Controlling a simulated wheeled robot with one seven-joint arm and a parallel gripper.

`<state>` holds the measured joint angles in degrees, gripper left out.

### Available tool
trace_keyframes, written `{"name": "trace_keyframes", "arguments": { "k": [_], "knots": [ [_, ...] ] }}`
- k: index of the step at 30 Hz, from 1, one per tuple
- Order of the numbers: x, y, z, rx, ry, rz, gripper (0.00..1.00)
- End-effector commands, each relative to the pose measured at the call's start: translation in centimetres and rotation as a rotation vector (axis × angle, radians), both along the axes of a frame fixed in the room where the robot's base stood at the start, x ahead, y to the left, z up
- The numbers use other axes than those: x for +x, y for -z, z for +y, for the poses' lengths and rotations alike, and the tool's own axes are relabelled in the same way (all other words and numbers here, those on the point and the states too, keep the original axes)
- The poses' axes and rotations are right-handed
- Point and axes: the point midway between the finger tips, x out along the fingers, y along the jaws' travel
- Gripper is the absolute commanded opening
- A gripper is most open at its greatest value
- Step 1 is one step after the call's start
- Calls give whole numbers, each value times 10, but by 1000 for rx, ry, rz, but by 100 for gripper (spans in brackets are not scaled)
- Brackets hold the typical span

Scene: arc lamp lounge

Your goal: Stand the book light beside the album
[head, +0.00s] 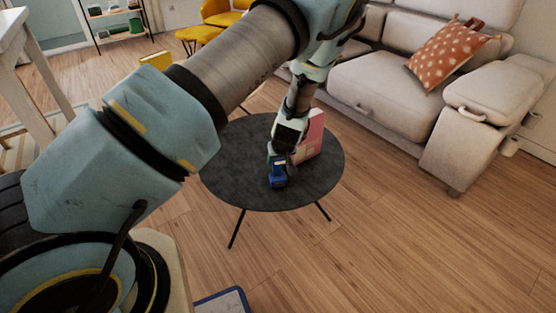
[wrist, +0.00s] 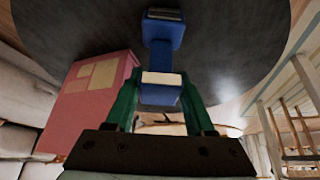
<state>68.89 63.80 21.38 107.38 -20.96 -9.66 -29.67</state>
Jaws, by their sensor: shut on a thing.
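The book light, a small blue thing with a pale part, shows in the head view (head: 278,181) at the front middle of the round dark table (head: 234,184). In the wrist view the book light (wrist: 162,50) stretches out from between my green fingers. My gripper (head: 279,162) is shut on it, also in the wrist view (wrist: 160,92). I cannot tell whether its base touches the tabletop. The pink album (head: 316,134) stands upright on the table, behind and right of my gripper, partly hidden by it. The album (wrist: 92,92) is left of the fingers in the wrist view, apart from the book light.
A pale sofa (head: 375,95) with an orange dotted cushion (head: 447,52) stands behind and right of the table. A yellow chair (head: 215,15) is at the back. A blue-edged thing (head: 223,302) lies at the bottom. The table's left and right sides look clear.

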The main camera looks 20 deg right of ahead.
Motion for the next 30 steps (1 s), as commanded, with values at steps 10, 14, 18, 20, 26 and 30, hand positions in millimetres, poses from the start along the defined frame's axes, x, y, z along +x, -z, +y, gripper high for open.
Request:
{"name": "trace_keyframes", "arguments": {
  "k": [10, 14, 18, 20, 26, 30],
  "knots": [
    [0, 3, 0, 0, 0, 1, 75],
    [0, 3, 0, 0, 0, 1, 84],
    [0, 3, 0, 0, 0, 0, 84],
    [0, 1, 0, 0, 0, 0, 84],
    [-8, -16, 1, -2, 1, -1, 84],
    [-23, -42, 3, -2, 2, -1, 84]
  ]
}}
